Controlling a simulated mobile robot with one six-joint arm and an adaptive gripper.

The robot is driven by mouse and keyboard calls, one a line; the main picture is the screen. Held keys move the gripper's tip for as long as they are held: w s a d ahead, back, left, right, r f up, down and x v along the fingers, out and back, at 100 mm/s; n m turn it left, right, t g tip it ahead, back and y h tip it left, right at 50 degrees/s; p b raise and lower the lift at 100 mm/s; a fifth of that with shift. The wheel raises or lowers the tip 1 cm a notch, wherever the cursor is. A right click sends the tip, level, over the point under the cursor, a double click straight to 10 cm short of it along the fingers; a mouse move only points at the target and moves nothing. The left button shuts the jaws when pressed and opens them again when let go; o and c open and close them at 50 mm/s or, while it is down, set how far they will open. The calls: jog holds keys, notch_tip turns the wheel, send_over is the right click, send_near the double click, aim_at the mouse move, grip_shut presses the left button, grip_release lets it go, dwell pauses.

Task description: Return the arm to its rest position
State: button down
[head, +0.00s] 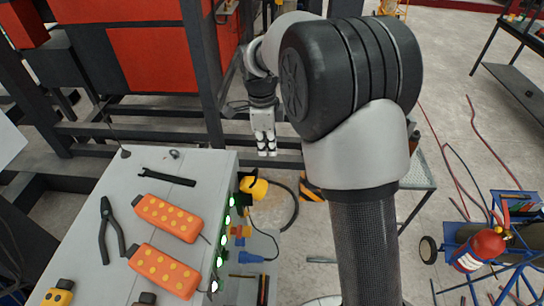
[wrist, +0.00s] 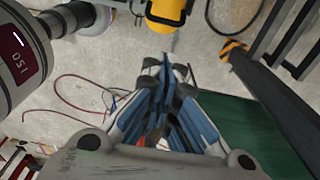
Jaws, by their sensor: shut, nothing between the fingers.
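My gripper (head: 266,145) hangs from my folded arm in the head view, pointing down just right of the grey cabinet top, above the floor. Its fingers are together with nothing between them. In the wrist view my gripper (wrist: 165,62) shows blue-lined fingers closed to a point in the middle. My arm's large black-capped joint fills the upper middle of the head view and hides part of the floor behind it.
The grey cabinet (head: 90,210) carries two orange pendants (head: 168,218) and black pliers (head: 110,229). A yellow-and-black tool (head: 254,187) is at its right side. A red-and-black frame (head: 155,60) stands behind. A red extinguisher (head: 478,250) is at the right; open floor lies between.

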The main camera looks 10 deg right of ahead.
jog(key=s+d+n+t+b, duration=0.2)
jog(key=s+n+t+b, duration=0.1)
jog(key=s+n+b, duration=1.05)
jog(key=s+f+n+t+b, duration=0.1)
jog(key=s+f+n+b, duration=0.6)
jog(key=s, duration=0.9)
notch_tip(320, 180, down, 3)
jog(key=shift+s+f+n+t+y+b, duration=0.2)
jog(key=shift+n+t+y+b, duration=0.15)
jog(key=shift+n, duration=0.2)
jog(key=shift+d, duration=0.1)
